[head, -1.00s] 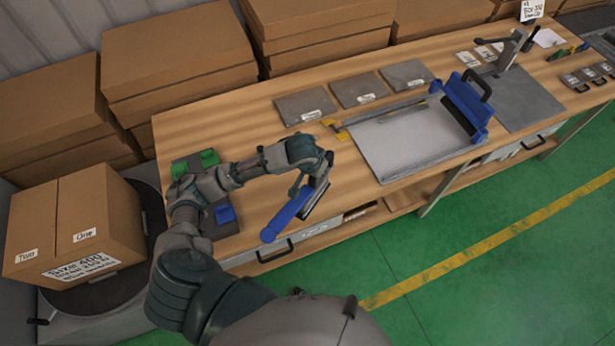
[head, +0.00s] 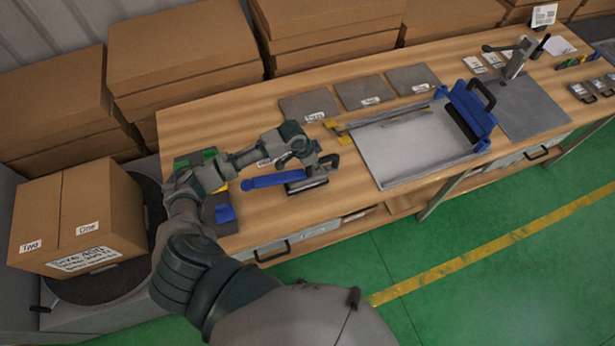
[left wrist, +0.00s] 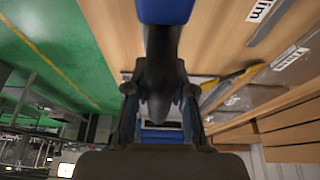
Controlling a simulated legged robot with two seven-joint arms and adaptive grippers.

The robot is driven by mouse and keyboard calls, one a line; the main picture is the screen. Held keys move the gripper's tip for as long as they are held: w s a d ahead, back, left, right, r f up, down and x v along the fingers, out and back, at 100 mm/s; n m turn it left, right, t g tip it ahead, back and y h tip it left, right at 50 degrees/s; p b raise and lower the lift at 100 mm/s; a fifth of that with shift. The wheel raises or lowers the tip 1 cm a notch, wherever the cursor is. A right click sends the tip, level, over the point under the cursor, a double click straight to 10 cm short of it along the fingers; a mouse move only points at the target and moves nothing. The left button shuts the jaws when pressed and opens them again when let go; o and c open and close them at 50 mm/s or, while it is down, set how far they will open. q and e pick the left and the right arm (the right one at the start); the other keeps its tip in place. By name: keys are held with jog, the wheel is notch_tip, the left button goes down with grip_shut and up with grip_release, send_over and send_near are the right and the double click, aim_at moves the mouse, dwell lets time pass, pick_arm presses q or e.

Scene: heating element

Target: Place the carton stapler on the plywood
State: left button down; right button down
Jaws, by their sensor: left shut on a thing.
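The carton stapler (head: 272,181) has a long blue arm and a dark base. It is over the left part of the wood-coloured bench top (head: 240,120), near its front edge. My left gripper (head: 308,160) is shut on the stapler, at its right end in the head view. In the left wrist view the stapler's dark handle (left wrist: 161,60) runs between the fingers, with a blue part (left wrist: 165,10) above. I cannot tell whether the base touches the wood. My right gripper is not in view.
A grey plate with a blue clamp (head: 466,115) lies right of the stapler. Grey labelled sheets (head: 308,104) lie behind. Green and blue items (head: 222,212) sit at the bench's left end. A carton (head: 75,215) stands further left. Bare wood lies around the stapler.

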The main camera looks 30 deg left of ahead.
pick_arm(q)
jog(key=w+f, duration=0.3)
jog(key=w, duration=0.3)
jog(key=shift+a+f+p, duration=0.2)
jog(key=shift+f+p, duration=0.2)
jog(key=c, duration=1)
grip_release()
jog(key=shift+s+f, duration=0.1)
jog(key=shift+s, duration=0.05)
jog(key=b+v, duration=0.1)
jog(key=v, duration=1.1)
jog(key=shift+s, duration=0.1)
